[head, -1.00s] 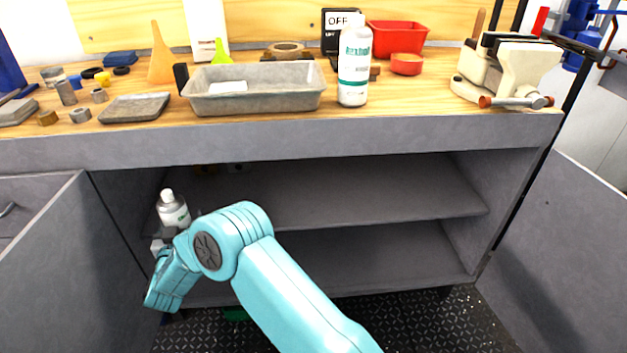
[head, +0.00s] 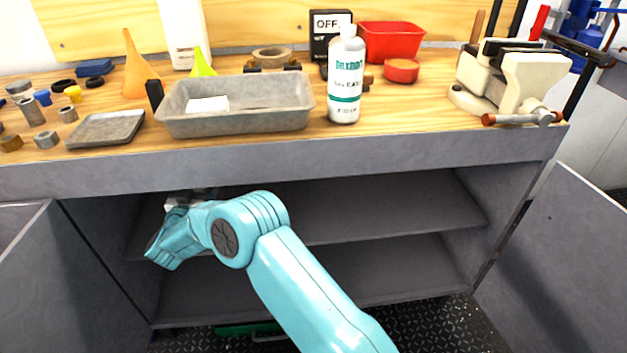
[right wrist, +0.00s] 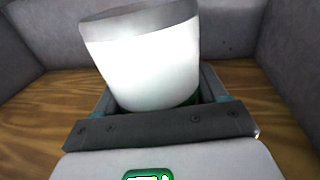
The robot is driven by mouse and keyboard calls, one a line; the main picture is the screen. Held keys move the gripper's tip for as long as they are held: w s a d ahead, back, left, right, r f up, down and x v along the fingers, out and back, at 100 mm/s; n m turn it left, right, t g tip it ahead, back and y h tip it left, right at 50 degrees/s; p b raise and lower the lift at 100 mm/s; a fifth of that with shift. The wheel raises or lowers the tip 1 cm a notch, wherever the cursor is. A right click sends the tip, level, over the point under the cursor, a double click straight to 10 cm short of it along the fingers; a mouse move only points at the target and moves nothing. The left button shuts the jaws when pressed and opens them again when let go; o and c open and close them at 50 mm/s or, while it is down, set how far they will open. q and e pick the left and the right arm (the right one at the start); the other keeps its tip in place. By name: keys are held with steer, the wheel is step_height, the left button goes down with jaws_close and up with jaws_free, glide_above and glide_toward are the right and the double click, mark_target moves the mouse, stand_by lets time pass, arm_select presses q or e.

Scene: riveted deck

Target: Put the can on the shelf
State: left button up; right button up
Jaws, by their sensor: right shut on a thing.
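The can (right wrist: 145,65) is white with a grey end and some green low down; it fills the middle of the right wrist view, slightly tilted. My right gripper (right wrist: 160,100) is shut on it, with a finger on each side. In the head view my right arm reaches left into the open cabinet, and the right gripper (head: 182,203) is just under the bench's front edge. The can is mostly or fully hidden there. The grey middle shelf (head: 390,208) runs across the cabinet and looks bare where visible. My left gripper is not in view.
A lower cabinet floor (head: 400,268) looks empty. Open grey doors (head: 60,280) (head: 560,260) stand at both sides. The bench top above holds a white bottle (head: 346,80), a grey tray (head: 235,122), a red bin (head: 390,42) and a vise (head: 515,80).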

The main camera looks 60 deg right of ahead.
steer(key=shift+d+r, duration=0.1)
steer(key=shift+d, duration=0.25)
steer(key=shift+a+f, duration=0.15)
steer(key=shift+f, duration=0.05)
arm_select(q)
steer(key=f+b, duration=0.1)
steer(key=b, duration=0.1)
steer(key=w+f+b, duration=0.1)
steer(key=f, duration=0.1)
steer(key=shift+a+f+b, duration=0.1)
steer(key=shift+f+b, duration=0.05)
steer(key=shift+b, duration=0.25)
arm_select(e)
step_height(320, 180, down, 10)
steer(key=shift+r, duration=0.25)
steer(key=shift+f, duration=0.25)
steer(key=o, duration=1.3)
steer(key=shift+a, duration=0.1)
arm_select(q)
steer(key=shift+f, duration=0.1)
